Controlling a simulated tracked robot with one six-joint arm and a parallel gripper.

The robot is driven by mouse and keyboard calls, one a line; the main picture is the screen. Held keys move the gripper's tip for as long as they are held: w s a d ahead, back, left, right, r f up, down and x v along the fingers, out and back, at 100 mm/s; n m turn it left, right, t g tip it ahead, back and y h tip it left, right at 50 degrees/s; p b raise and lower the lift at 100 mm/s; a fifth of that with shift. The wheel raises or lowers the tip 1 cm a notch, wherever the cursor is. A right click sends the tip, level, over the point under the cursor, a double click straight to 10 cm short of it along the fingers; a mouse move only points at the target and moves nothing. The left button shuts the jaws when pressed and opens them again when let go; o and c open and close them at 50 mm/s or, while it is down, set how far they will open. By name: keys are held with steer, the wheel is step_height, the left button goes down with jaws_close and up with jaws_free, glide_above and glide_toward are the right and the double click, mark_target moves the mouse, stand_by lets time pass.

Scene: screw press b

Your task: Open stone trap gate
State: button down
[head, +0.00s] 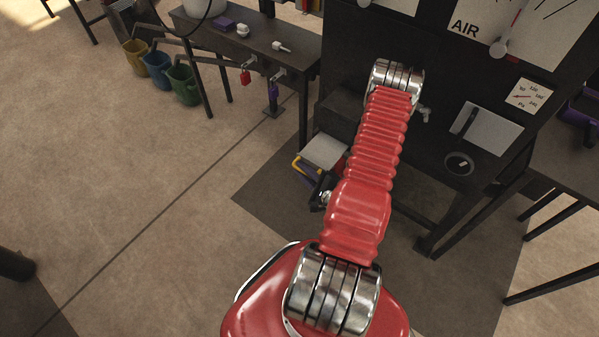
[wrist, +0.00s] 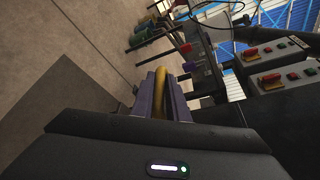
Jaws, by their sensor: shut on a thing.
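My gripper (wrist: 161,84) shows in the wrist view, its two purple-grey fingers on either side of a curved yellow bar (wrist: 160,93). It is shut on this bar. The bar looks like a handle, but whether it belongs to the stone trap gate I cannot tell. In the head view my red arm reaches over the floor towards the dark machine and hides much of what lies behind it. A bit of yellow (head: 299,167) shows left of my arm, beside a pale flat plate (head: 325,151) low at the machine. I cannot make out the gate itself.
A dark bench (head: 245,45) with small items stands at the upper left. Yellow, blue and green buckets (head: 183,87) stand beside it. The dark machine with an AIR gauge (head: 480,30) stands at the upper right.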

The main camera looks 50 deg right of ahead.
steer(key=c, duration=2.1)
jaws_free()
steer(key=shift+w+a+f, duration=0.1)
steer(key=shift+w+f, duration=0.05)
steer(key=o, duration=0.3)
steer(key=shift+w, duration=0.1)
steer(key=shift+o, duration=0.2)
steer(key=v, duration=1.3)
steer(key=shift+s, duration=0.4)
